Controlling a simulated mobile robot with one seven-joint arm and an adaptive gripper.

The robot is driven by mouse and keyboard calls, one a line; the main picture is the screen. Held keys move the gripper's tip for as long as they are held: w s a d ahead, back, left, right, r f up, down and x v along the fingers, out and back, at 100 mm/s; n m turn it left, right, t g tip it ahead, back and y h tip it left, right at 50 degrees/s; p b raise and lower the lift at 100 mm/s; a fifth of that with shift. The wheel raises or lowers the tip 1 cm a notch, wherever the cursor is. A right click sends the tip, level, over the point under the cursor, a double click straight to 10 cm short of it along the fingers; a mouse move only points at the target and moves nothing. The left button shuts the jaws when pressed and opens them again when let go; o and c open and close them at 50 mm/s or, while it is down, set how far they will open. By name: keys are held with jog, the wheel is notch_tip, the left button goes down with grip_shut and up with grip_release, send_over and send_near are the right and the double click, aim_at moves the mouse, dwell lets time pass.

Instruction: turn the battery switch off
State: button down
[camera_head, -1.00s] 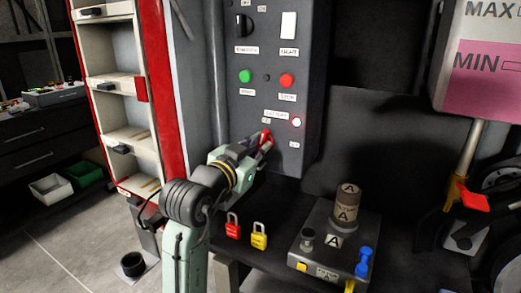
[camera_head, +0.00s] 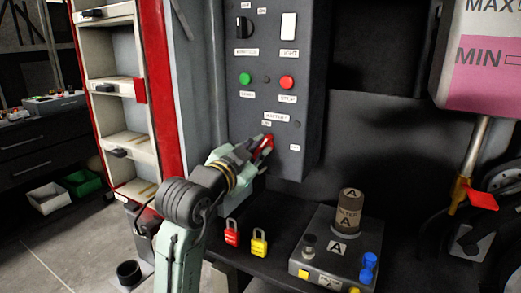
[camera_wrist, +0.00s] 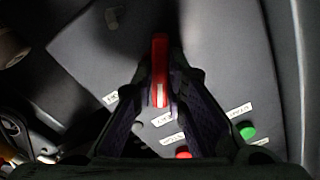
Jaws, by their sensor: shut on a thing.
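The red battery switch handle (camera_head: 267,142) is low on the dark grey control panel (camera_head: 255,105). My gripper (camera_head: 257,147) is at the panel, shut on the handle. In the wrist view the red handle (camera_wrist: 160,60) stands between the two dark fingers of my gripper (camera_wrist: 162,95), its far end reaching past them. The round indicator lamp (camera_head: 297,124) to the right of the handle is dark. Small white labels sit above and to the right of the handle; their print is too small to read surely. The handle's base is partly hidden by the fingers.
Above are a green button (camera_head: 246,79), a red button (camera_head: 287,83), a black knob (camera_head: 242,27) and a white rocker (camera_head: 288,26). Red (camera_head: 232,232) and yellow (camera_head: 259,241) padlocks and a grey box (camera_head: 333,250) lie on the shelf below. A red-edged cabinet (camera_head: 160,100) stands left.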

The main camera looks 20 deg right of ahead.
jog(key=m+b, duration=0.3)
jog(key=m, duration=0.1)
jog(key=shift+f+m, duration=0.1)
jog(key=shift+m, duration=0.6)
jog(key=shift+b, duration=0.3)
jog(key=shift+m+b, duration=0.45)
jog(key=shift+m, duration=0.15)
jog(key=m+b, duration=0.2)
jog(key=m, duration=0.2)
jog(key=shift+m, duration=0.4)
jog(key=c, duration=1.4)
grip_release()
jog(key=shift+c, duration=0.2)
